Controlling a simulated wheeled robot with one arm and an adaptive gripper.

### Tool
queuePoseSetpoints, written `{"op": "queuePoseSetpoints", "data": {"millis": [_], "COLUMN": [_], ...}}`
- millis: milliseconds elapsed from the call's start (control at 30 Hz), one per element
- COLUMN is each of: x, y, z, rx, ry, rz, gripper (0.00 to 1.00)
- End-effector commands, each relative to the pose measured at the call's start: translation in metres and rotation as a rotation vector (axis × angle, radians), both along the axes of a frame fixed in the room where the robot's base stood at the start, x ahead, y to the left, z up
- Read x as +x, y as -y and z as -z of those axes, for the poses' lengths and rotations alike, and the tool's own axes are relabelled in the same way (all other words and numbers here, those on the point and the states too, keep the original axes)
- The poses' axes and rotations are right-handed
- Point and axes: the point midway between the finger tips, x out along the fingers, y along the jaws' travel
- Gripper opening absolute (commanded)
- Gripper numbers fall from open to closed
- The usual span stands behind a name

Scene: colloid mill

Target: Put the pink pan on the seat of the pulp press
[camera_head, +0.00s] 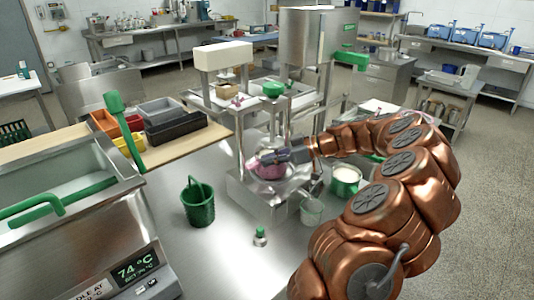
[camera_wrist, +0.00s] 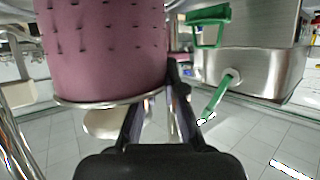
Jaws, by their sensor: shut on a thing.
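The pink pan (camera_head: 268,171) is at my gripper's end, between the uprights of the steel press frame (camera_head: 239,145) and above its steel base (camera_head: 262,203). In the wrist view a large pink slotted wall with a metal rim, apparently the pan (camera_wrist: 105,55), fills the upper left. My gripper (camera_head: 263,159) comes in from the right and is shut on the pan; its dark fingers also show in the wrist view (camera_wrist: 155,95). My gripper partly covers the pan in the head view. The seat cannot be made out clearly, nor whether the pan touches it.
A clear beaker (camera_head: 311,211) and a green pot with white contents (camera_head: 345,181) stand right of the press, close to my arm. A green basket (camera_head: 198,205) and a small green-capped bottle (camera_head: 260,237) stand in front. Coloured bins (camera_head: 160,110) are at left.

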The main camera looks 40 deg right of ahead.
Motion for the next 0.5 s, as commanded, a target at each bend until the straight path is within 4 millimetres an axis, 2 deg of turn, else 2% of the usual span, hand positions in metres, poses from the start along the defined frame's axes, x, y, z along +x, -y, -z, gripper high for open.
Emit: {"op": "queuePoseSetpoints", "data": {"millis": [33,500], "x": [-0.0008,0.0018], "y": [0.0014,-0.0017], "z": [-0.0058,0.0019], "rx": [0.002,-0.002], "ry": [-0.001,0.003], "rz": [0.003,-0.004], "gripper": [0.00,0.00]}}
